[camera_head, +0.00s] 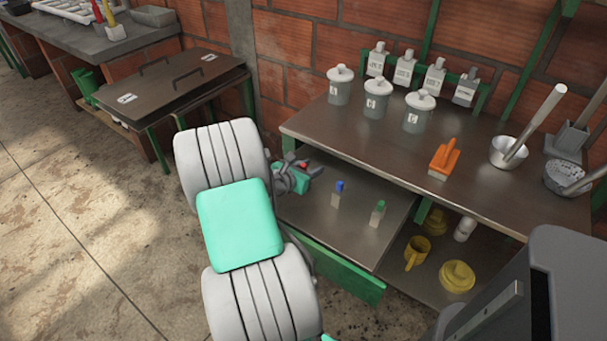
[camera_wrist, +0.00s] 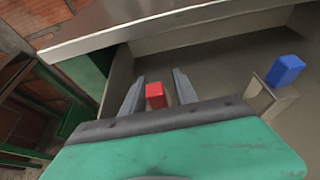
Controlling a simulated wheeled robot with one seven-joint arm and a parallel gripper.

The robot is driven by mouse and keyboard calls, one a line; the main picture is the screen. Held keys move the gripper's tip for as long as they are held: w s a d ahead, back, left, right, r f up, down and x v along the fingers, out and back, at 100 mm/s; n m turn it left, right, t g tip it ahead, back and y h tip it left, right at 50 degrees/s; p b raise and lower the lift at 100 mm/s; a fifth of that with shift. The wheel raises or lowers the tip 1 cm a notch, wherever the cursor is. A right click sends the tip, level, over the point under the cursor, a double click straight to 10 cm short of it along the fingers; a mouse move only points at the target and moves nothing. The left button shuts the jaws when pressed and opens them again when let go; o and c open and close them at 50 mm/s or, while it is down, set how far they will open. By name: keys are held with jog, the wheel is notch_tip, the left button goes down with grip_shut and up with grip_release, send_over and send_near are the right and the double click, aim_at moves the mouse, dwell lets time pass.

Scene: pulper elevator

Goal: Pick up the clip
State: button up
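My gripper (camera_head: 296,174) reaches into the pulled-out drawer (camera_head: 350,238) under the steel table. In the wrist view its two grey fingers (camera_wrist: 159,78) are apart, with a red-topped piece (camera_wrist: 156,95) between them and a gap showing on each side. The red top also shows in the head view (camera_head: 303,165), mostly hidden by the gripper. A blue-topped piece (camera_head: 339,187) and a green-topped piece (camera_head: 378,213) stand upright in the drawer to the right. The blue one shows in the wrist view (camera_wrist: 285,71). Which of these small coloured pieces is the clip, I cannot tell.
The steel tabletop (camera_head: 450,165) overhangs the drawer. It holds lidded grey canisters (camera_head: 376,98), an orange-handled brush (camera_head: 444,158) and metal pans (camera_head: 508,150). Yellow vessels (camera_head: 457,276) sit on the lower shelf. A brick wall stands behind. The floor at left is clear.

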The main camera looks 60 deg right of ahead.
grip_shut()
dwell(0.4)
